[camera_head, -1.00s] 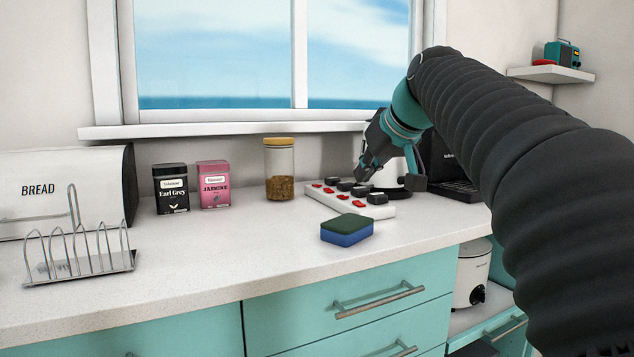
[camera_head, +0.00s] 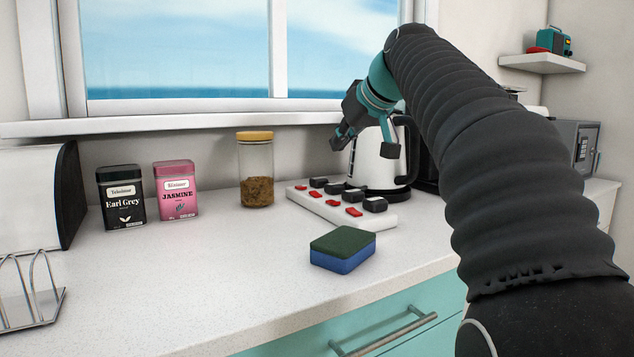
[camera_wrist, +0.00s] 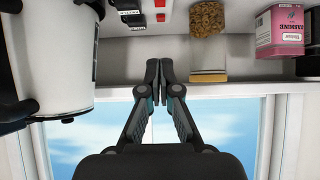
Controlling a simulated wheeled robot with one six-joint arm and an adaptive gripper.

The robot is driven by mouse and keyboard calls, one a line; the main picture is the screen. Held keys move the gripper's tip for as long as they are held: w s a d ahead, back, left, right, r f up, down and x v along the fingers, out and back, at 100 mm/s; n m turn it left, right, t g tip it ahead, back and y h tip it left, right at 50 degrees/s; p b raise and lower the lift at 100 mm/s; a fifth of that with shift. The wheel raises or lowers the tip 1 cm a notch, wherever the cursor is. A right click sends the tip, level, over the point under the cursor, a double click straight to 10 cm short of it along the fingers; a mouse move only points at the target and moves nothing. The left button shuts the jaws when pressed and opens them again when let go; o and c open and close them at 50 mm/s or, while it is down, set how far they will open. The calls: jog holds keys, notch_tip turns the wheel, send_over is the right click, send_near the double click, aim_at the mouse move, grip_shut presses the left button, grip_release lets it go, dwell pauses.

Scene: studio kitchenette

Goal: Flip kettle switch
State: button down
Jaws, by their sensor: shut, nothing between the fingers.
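The white kettle (camera_head: 367,168) with a black handle stands on the counter just behind the power strip, partly hidden by my gripper. It also shows at the left of the wrist view (camera_wrist: 62,60). The white power strip (camera_head: 378,217) carries several red switches and several black plugs. My gripper (camera_wrist: 165,68) is shut and empty, its fingers together. In the head view my gripper (camera_head: 340,138) is in the air above the far end of the strip, in front of the kettle. Which plug belongs to the kettle cannot be told.
A blue and green sponge (camera_head: 342,250) lies in front of the strip. A yellow-lidded jar (camera_head: 257,168), a pink Jasmine tin (camera_head: 176,190) and a black Earl Grey tin (camera_head: 121,198) stand left of it. A window sill (camera_head: 170,125) runs behind.

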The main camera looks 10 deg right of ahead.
send_over(318, 194)
jog(key=f, duration=0.6)
jog(key=shift+s, duration=0.4)
jog(key=f, duration=0.1)
jog(key=f+b, duration=0.1)
jog(key=f, duration=0.1)
jog(key=shift+w+f, duration=0.15)
jog(key=shift+w, duration=0.1)
jog(key=shift+f, duration=0.4)
jog(key=shift+w, duration=0.1)
jog(key=shift+w+f+b, duration=0.1)
jog(key=shift+f+b, duration=0.2)
jog(key=shift+w+a, duration=0.1)
jog(key=shift+w+a+r+p, duration=0.2)
jog(key=shift+w+r+p, duration=0.1)
jog(key=shift+w+p, duration=0.4)
